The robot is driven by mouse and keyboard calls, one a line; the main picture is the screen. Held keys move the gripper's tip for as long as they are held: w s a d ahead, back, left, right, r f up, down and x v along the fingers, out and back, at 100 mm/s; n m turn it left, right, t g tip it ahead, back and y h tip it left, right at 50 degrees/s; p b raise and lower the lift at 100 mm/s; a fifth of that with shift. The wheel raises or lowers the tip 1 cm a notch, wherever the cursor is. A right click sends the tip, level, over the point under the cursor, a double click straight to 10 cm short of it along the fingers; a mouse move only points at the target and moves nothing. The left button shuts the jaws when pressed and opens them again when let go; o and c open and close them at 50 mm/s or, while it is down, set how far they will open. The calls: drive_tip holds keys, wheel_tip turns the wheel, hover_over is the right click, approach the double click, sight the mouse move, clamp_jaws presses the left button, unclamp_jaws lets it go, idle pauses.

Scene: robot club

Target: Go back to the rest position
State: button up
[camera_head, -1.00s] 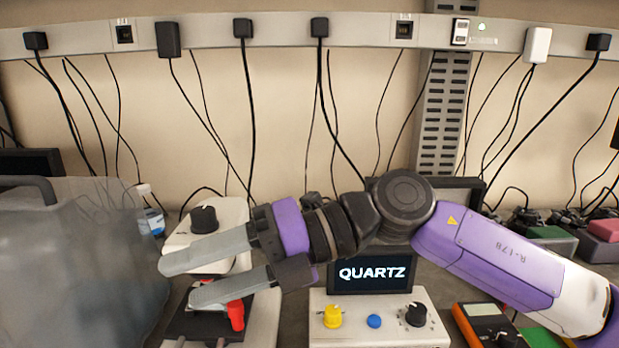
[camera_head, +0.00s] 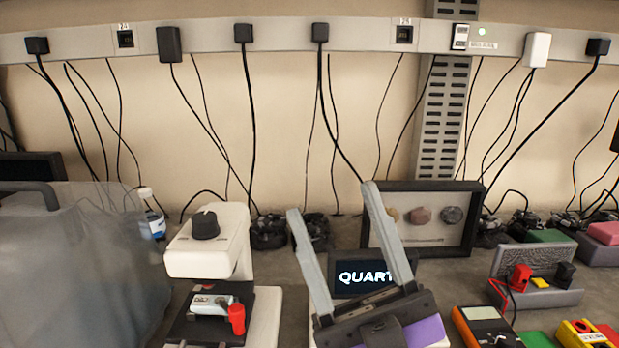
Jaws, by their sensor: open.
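My gripper (camera_head: 338,203) shows at the bottom middle. Its two long grey fingers point up and away, spread apart with nothing between them. Its dark and purple body covers most of the control box and the right end of the small screen (camera_head: 357,278), where "QUART" can be read. The rest of my arm is out of the picture.
A white machine with a black knob (camera_head: 205,225) and a red lever (camera_head: 237,318) stands left of my gripper. A grey translucent case (camera_head: 75,265) fills the left. A framed stone display (camera_head: 468,252) stands behind the gripper. Meters (camera_head: 485,328) and a grey holder (camera_head: 545,292) are at right.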

drive_tip(key=s+d+f+m+h, duration=0.4)
drive_tip(key=d+f+m+h, duration=0.2)
drive_tip(key=f+m+h, duration=0.4)
drive_tip(key=s+d+f+m+h, duration=0.3)
drive_tip(key=d+f+m+h, duration=0.35)
drive_tip(key=f+h, duration=0.5)
drive_tip(key=s+d+f+g, duration=0.2)
drive_tip(key=s+f+g, duration=0.1)
drive_tip(key=s+f, duration=0.4)
drive_tip(key=s+d+f+g+p, duration=0.1)
drive_tip(key=s+f+g, duration=0.3)
drive_tip(key=s, duration=1)
wheel_tip(320, 180, down, 3)
drive_tip(key=shift+d+r+y, duration=0.1)
drive_tip(key=shift+d+y, duration=0.35)
drive_tip(key=shift+d, duration=0.4)
drive_tip(key=shift+n, duration=0.25)
